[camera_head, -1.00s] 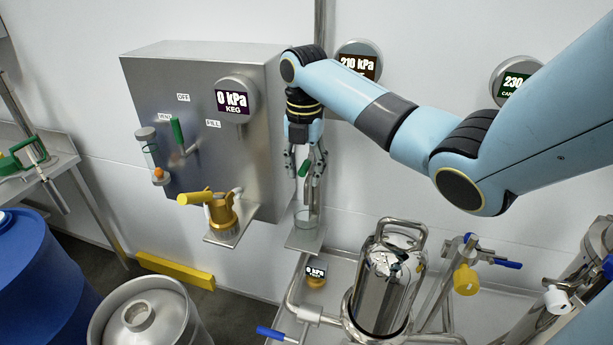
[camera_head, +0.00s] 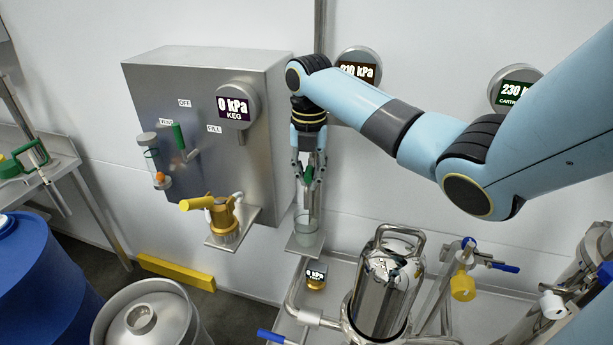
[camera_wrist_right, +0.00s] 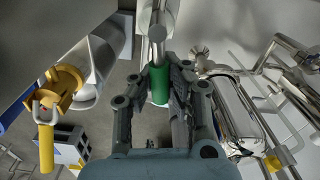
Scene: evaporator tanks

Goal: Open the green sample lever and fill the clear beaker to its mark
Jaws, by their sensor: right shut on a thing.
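The green sample lever (camera_head: 308,174) is on the thin steel tap beside the keg panel, above the clear beaker. My right gripper (camera_head: 308,180) is shut on it from above. In the right wrist view the green handle (camera_wrist_right: 159,86) lies between the fingers of my right gripper (camera_wrist_right: 163,72). The clear beaker (camera_head: 306,223) stands upright on a small steel shelf (camera_head: 305,244) below the tap. It looks greyish; its mark and liquid level are too small to make out. My left gripper is out of view.
A steel panel (camera_head: 185,95) with a 0 kPa keg gauge (camera_head: 236,104) stands left of my gripper. A yellow-handled coupler (camera_head: 221,217) sits on its shelf. A polished steel vessel (camera_head: 383,285) stands at lower right, near the beaker shelf. A keg (camera_head: 150,318) is at lower left.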

